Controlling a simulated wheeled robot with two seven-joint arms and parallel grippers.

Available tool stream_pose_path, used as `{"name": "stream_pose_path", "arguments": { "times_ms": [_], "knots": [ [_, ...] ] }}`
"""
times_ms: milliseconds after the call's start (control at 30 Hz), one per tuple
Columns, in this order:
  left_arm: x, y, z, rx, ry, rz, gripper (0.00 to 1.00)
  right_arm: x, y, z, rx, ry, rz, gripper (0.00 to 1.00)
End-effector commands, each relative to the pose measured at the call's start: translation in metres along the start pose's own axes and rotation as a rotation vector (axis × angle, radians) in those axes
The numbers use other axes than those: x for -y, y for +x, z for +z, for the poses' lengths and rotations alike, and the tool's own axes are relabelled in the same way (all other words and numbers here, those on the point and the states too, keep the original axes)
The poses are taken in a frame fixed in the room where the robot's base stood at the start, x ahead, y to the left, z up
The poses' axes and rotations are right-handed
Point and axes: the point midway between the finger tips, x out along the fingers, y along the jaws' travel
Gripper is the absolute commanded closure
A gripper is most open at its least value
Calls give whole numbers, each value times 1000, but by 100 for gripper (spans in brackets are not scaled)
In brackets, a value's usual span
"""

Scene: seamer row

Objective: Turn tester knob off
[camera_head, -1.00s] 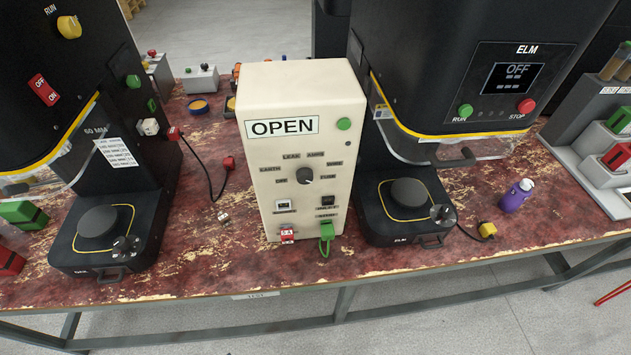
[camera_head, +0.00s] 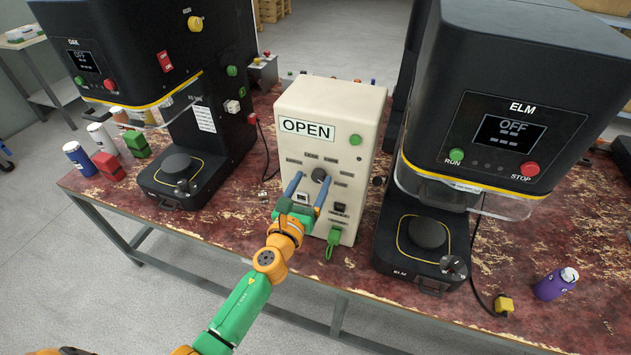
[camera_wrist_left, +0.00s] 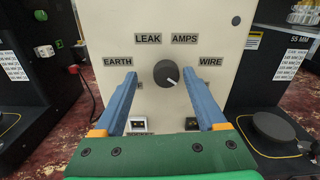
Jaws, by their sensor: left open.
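The cream tester (camera_head: 345,112), with an OPEN display, stands upright on the bench. Its dark round knob (camera_head: 319,174) is on the front face; it also shows in the left wrist view (camera_wrist_left: 166,73), its white mark pointing to the lower right. Labels EARTH, LEAK, AMPS and WIRE show around the knob; labels lower down are hidden behind the fingers. My left gripper (camera_head: 308,190) is open in front of the tester, its blue fingers either side of the knob in the wrist view (camera_wrist_left: 158,80), with gaps to it. Contact with the knob is not seen. My right gripper is out of view.
The black ELM machine (camera_head: 500,95) stands close right of the tester, and another black machine (camera_head: 130,45) stands left. A green plug (camera_head: 333,240) hangs at the tester's lower front.

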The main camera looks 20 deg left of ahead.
Motion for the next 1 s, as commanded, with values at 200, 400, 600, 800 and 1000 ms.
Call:
{"name": "stream_pose_path", "arguments": {
  "times_ms": [200, 400, 600, 800, 1000],
  "knots": [
    [0, 12, -1, -1, -3, -1, 26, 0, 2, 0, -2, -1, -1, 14],
    [0, 12, -1, -2, -4, -1, 45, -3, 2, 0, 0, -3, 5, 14],
    [0, 12, -1, -2, -4, 0, 99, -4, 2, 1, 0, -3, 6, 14],
    [0, 12, -1, -3, -11, 0, 100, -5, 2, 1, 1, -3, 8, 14],
    [0, 12, -2, -3, -73, 0, 100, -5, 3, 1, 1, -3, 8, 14]
  ]
}}
